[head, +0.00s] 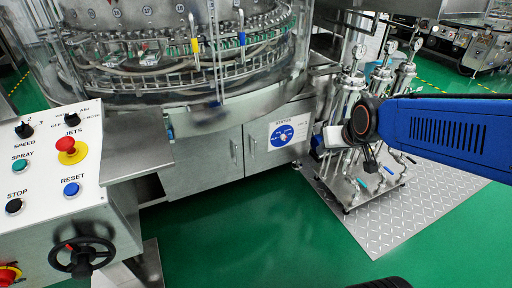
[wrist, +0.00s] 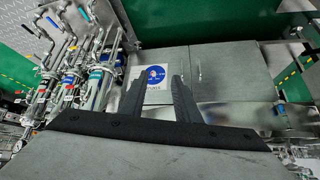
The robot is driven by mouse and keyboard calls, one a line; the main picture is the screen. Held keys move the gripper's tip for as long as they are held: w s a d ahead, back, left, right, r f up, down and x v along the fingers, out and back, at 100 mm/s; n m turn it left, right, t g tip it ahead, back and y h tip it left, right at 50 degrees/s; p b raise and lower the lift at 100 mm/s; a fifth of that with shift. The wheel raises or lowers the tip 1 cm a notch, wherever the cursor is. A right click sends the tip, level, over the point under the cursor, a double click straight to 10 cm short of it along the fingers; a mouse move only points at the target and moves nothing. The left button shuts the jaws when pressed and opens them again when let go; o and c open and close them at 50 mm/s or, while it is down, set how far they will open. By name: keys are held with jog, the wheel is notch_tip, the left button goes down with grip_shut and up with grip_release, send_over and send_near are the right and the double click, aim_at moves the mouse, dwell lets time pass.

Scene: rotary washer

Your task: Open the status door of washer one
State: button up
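The washer's status door (head: 262,150) is a grey metal cabinet door low under the round washer, with a white label and round blue status sign (head: 282,134). It looks shut. In the wrist view the door (wrist: 150,56) and its sign (wrist: 156,75) appear upside down, beyond the fingers. A slim upright handle (head: 234,150) shows near the seam left of the sign. My gripper (wrist: 157,82) is open, its two dark fingers apart with nothing between them. They cover parts of the door and label. In the head view my arm's end is right of the door; its fingers are not clear.
A control panel (head: 45,160) with buttons and a handwheel (head: 82,257) stands at the left. A wheeled rack of steel filters and valves (head: 350,170) stands right of the door, behind my arm. Green floor (head: 235,235) is clear in front of the cabinet.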

jog(key=w+a+f+t, duration=0.25)
jog(key=w+f, duration=0.25)
jog(key=w, duration=0.4)
jog(key=w+a+f+t+y, duration=0.1)
jog(key=w+a+f, duration=0.35)
jog(key=w, duration=0.45)
jog(key=w+a+f+t, duration=0.25)
jog(key=w+f, duration=0.35)
jog(key=w, duration=0.3)
jog(key=a+f+n+t+y, duration=0.1)
jog(key=a+f+t, duration=0.15)
jog(key=f, duration=0.75)
jog(key=a+f+t, duration=0.2)
jog(key=a+f, duration=0.2)
jog(key=f, duration=0.6)
jog(key=w+a, duration=0.1)
jog(key=w, duration=0.4)
jog(key=w+a, duration=0.1)
jog(key=w, duration=0.5)
jog(key=w+a, duration=0.1)
jog(key=w, duration=0.5)
jog(key=shift+w, duration=0.2)
jog(key=shift+n, duration=0.3)
jog(key=shift+y, duration=0.3)
grip_shut()
